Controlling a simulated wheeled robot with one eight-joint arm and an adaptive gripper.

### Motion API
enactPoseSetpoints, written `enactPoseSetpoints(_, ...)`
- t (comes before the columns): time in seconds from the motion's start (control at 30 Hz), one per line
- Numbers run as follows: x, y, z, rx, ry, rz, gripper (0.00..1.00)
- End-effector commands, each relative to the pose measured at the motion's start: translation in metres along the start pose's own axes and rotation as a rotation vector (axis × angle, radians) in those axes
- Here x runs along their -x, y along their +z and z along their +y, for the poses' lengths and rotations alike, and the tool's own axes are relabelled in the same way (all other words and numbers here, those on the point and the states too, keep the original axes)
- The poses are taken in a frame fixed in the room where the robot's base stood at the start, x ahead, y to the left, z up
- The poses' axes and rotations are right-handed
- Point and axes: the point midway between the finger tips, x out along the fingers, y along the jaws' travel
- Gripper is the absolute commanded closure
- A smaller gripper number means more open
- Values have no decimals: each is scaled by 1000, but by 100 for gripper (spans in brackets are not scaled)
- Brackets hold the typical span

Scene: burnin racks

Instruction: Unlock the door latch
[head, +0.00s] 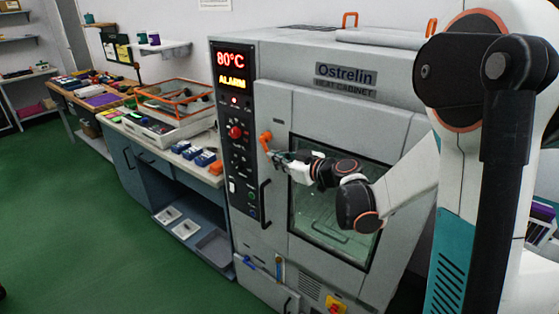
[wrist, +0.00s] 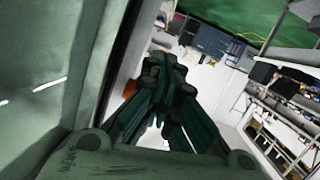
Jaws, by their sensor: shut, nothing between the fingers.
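The heat cabinet (head: 395,110) has a door with a dark glass window. An orange latch (head: 265,140) sits at the door's upper left, beside the control panel. My gripper (head: 274,156) is shut and empty, just below and right of the latch; whether it touches the latch I cannot tell. In the wrist view my shut gripper (wrist: 165,68) points away, with a bit of orange (wrist: 129,89) just left of its fingers, probably the latch. A dark vertical door handle (head: 264,204) is below the latch. The door looks closed.
The control panel (head: 240,150) reads 80°C and ALARM, with a red button. A bench (head: 150,145) with an orange-framed tray (head: 172,128) and blue items stands left of the cabinet. The green floor (head: 90,235) in front is clear.

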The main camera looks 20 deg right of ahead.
Motion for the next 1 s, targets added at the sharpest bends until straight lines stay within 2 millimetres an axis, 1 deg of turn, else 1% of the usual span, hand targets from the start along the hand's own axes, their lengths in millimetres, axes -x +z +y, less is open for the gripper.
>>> enactPoseSetpoints(0.03, -4, 4, -1, 0, -1, 0, 100)
enactPoseSetpoints(0.2, -11, 10, -3, 1, -1, 0, 100)
enactPoseSetpoints(0.5, -22, 15, -5, 1, -1, 0, 100)
enactPoseSetpoints(1.0, -26, 16, -6, 1, 0, 0, 100)
